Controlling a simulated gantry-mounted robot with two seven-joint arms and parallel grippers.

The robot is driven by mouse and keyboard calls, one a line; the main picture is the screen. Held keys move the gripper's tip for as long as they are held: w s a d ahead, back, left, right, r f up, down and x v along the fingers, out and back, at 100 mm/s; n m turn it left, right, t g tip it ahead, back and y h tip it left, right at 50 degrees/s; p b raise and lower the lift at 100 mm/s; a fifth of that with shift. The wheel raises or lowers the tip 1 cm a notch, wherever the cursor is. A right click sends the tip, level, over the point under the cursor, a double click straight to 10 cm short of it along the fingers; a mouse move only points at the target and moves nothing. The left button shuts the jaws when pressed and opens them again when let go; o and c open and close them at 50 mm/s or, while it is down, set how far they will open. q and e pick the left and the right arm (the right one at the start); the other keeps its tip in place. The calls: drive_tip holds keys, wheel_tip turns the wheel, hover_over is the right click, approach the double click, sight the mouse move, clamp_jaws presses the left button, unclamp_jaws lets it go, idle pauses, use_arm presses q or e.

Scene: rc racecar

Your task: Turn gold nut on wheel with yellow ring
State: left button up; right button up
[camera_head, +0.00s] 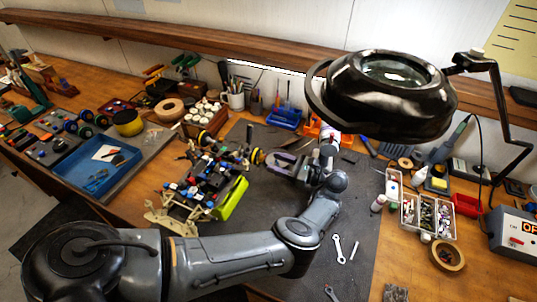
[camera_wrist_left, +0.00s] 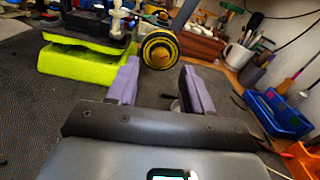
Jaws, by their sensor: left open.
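The RC car (camera_head: 208,180) stands on the dark mat, its chassis full of small coloured parts. A black wheel with a yellow ring (camera_head: 257,157) sticks out at its right. In the left wrist view this wheel (camera_wrist_left: 160,48) faces me, with a small gold-orange centre where the nut (camera_wrist_left: 158,54) seems to sit. My left gripper (camera_head: 274,164) is open, just right of the wheel. In the left wrist view its purple fingers (camera_wrist_left: 159,72) stand apart, with the wheel seen between and beyond their tips. Nothing is between them. My right gripper is not in view.
A bright green block (camera_head: 231,198) lies beside the car; it also shows in the left wrist view (camera_wrist_left: 85,58). A magnifier lamp (camera_head: 390,95) hangs above right. A blue bin (camera_head: 284,118) and mug (camera_head: 235,99) stand behind. The mat is free at the front right, except for wrenches (camera_head: 338,249).

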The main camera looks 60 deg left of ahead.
sight(263, 158)
use_arm(q)
drive_tip(key=shift+p+x, duration=0.8)
drive_tip(key=shift+x, duration=1.1)
clamp_jaws()
